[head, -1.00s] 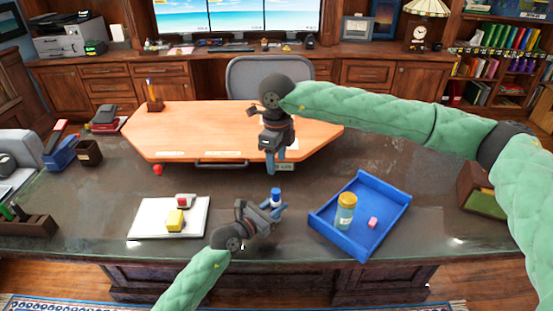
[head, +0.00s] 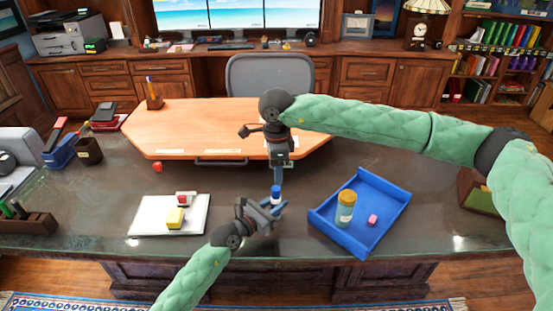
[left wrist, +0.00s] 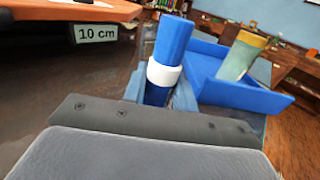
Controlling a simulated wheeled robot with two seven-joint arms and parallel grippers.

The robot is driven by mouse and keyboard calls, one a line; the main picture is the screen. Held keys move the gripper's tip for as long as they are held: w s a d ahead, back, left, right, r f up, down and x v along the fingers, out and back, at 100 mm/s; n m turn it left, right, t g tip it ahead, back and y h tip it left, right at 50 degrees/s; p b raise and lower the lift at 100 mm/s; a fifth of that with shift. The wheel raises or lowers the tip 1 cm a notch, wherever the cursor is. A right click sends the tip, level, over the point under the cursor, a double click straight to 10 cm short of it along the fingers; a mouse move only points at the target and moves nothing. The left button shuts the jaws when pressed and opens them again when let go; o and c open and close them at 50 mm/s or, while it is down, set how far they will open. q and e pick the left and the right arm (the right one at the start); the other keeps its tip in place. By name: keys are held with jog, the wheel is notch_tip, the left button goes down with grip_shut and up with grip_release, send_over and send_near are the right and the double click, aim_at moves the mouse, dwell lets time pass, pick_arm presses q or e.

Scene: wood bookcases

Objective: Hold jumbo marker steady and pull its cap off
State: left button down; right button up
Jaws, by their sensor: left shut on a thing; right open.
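The jumbo marker stands upright in my left gripper (head: 272,209), near the front middle of the dark desk. Its blue cap (head: 276,189) points up, above a white band. In the left wrist view the cap (left wrist: 173,40), white band (left wrist: 163,75) and blue lower body (left wrist: 155,96) show; the jaws are shut on the lower part and hide its bottom. My right gripper (head: 279,177) points down just above the cap, open and empty. I cannot tell whether its fingertips reach beside the cap; they do not show in the left wrist view.
A blue tray (head: 376,190) to the right holds a yellow-lidded jar (head: 345,209) and a pink block (head: 372,220). A white pad (head: 148,213) with a yellow block (head: 175,217) lies to the left. A raised wooden desktop (head: 220,120) stands behind.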

aim_at(277, 188)
notch_tip(277, 188, down, 8)
jog(key=shift+r, duration=0.1)
dwell(0.4)
grip_shut()
jog(key=shift+r, duration=0.25)
dwell(0.6)
jog(key=shift+r, duration=0.7)
jog(key=shift+r, duration=0.25)
